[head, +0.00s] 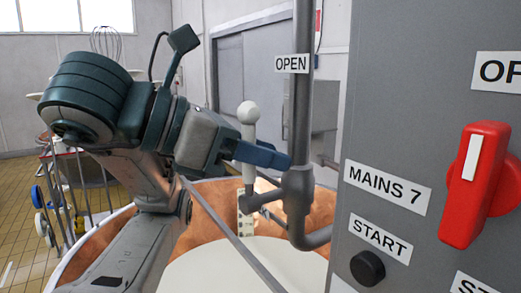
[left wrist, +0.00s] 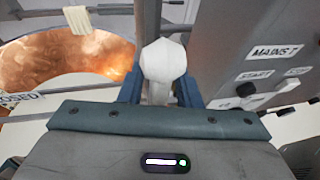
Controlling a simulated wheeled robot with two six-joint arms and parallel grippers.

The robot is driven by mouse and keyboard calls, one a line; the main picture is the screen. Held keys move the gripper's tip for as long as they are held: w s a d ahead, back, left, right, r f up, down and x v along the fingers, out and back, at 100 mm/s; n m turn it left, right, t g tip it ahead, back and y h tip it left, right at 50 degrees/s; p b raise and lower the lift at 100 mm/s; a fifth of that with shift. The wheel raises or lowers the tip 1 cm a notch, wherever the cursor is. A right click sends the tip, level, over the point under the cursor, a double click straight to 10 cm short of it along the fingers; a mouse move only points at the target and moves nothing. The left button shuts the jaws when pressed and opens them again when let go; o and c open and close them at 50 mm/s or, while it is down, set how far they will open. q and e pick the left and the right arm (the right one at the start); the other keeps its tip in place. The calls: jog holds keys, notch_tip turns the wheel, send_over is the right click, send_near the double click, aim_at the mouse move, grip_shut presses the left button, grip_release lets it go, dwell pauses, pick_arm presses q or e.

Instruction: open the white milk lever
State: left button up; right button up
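The white milk lever (head: 249,114) stands upright over the copper vat, with a round white knob on a pale shaft. In the left wrist view the knob (left wrist: 163,62) is in the middle, above the fingers. My left gripper (head: 272,156) reaches across the shaft just below the knob. In the left wrist view my left gripper (left wrist: 160,92) has one blue finger on each side of the shaft and looks shut on it; the knob hides part of the contact. My right gripper is not in view.
A grey control panel (head: 390,140) with a red switch (head: 474,184) and a black START button (head: 368,268) stands close on the right. The grey vertical pipe (head: 301,120) is just beyond my left fingertips. The copper vat (head: 215,205) lies below. A CLOSED sign (left wrist: 18,98) shows at left.

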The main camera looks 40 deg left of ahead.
pick_arm(q)
jog(key=shift+o, duration=0.3)
jog(key=shift+s+a+r+b, duration=0.2)
jog(key=shift+s+a+b, duration=0.1)
jog(key=shift+s+b, duration=0.15)
jog(key=b+v, duration=0.2)
jog(key=v, duration=0.7)
jog(key=shift+s, duration=0.3)
jog(key=shift+r, duration=0.15)
